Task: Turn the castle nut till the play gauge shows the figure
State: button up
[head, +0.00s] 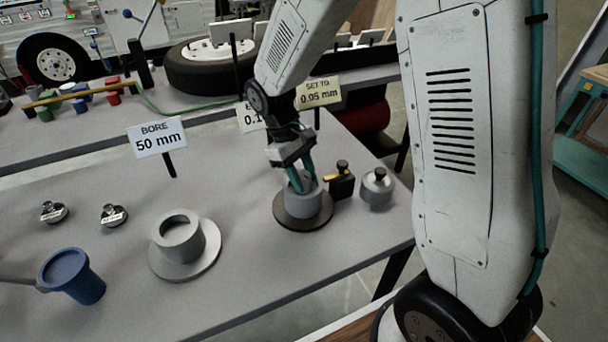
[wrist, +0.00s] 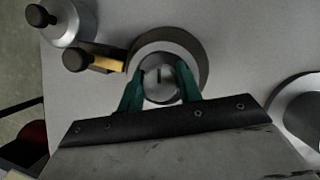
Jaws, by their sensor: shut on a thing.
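My gripper (head: 303,180) points down with its teal fingers around the castle nut (wrist: 158,86), a small grey round part with a dark slot. It is shut on the nut, which sits in a grey cylindrical hub (head: 304,206) on a dark round base (head: 289,220). In the head view the fingers mostly hide the nut. A sign (head: 318,93) behind reads "SET TO" with what looks like 0.05 mm. Another sign (head: 250,118), perhaps the play gauge, shows "0.1" with the rest hidden behind my arm.
A dark block with a yellow strip and black knob (head: 342,184) stands close right of the hub, beside a grey knobbed cylinder (head: 376,190). A grey flanged ring (head: 180,242), blue cup (head: 75,276) and "BORE 50 mm" sign (head: 157,138) are left. Bare tabletop lies between.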

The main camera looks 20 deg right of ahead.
jog(key=m+y, duration=0.1)
jog(key=m, duration=0.3)
jog(key=shift+m+y, duration=0.3)
jog(key=shift+y, duration=0.1)
jog(key=m+y, duration=0.1)
jog(key=m, duration=0.3)
jog(key=shift+y, duration=0.3)
jog(key=shift+w+m, duration=0.1)
jog(key=shift+m, duration=0.2)
jog(key=o, duration=0.7)
jog(key=v, duration=0.7)
jog(key=shift+w+r, duration=0.2)
jog(key=shift+r, duration=0.15)
